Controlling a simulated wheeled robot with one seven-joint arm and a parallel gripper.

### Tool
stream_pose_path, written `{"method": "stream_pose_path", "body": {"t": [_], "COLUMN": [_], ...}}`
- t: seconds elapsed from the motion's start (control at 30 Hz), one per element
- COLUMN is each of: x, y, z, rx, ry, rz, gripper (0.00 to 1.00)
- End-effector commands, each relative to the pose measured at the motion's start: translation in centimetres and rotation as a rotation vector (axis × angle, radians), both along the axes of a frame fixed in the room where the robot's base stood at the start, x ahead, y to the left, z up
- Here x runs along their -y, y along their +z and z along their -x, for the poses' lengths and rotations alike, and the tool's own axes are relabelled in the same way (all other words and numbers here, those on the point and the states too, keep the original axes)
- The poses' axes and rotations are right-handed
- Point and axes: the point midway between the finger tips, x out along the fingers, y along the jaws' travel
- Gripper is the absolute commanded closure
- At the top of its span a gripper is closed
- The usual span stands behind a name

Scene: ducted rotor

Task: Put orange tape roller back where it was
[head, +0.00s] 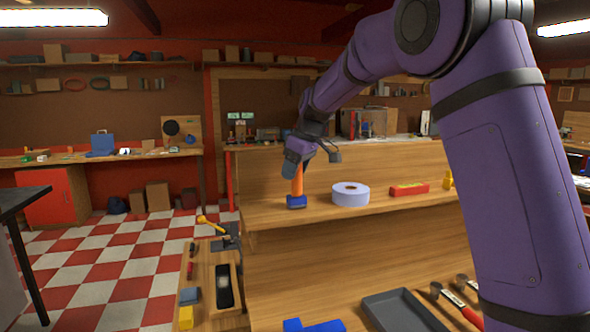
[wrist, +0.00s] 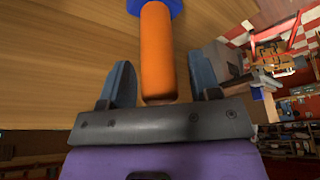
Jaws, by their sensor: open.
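The orange tape roller (head: 298,183) has an orange handle and a blue end. It stands upright near the left end of the wooden shelf, blue end down on the wood. My gripper (head: 298,162) is above it, at the top of the handle. In the wrist view the orange handle (wrist: 157,50) lies between the two blue-grey fingers of my gripper (wrist: 160,75). The fingers are open, with a gap showing on each side of the handle. The upper tip of the handle is hidden by the gripper in the head view.
A pale tape roll (head: 350,195) lies right of the roller on the shelf, with a red block (head: 409,189) and a yellow item (head: 447,180) farther right. Below are a grey tray (head: 400,312), a blue item (head: 314,325) and hammers (head: 455,300). Checkered floor is open at left.

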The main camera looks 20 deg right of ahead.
Motion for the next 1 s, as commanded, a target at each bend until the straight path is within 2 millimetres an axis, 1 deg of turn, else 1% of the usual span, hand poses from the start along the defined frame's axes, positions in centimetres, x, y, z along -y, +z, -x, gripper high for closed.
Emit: {"method": "stream_pose_path", "body": {"t": [0.17, 0.27, 0.5, 0.7, 0.83, 1.0], "x": [0.3, 0.7, 1.9, 2.5, 2.8, 2.9], "y": [1.2, 2.7, 7.3, 10.1, 11.0, 11.4], "z": [0.2, 0.6, 1.8, 2.5, 2.8, 2.9], "rx": [0.003, 0.004, 0.005, 0.002, 0.002, 0.001], "ry": [-0.001, 0.000, -0.002, 0.001, 0.001, 0.000], "rz": [-0.001, -0.001, -0.001, -0.001, 0.000, 0.000], "gripper": [0.43, 0.43, 0.43, 0.43, 0.43, 0.43]}}
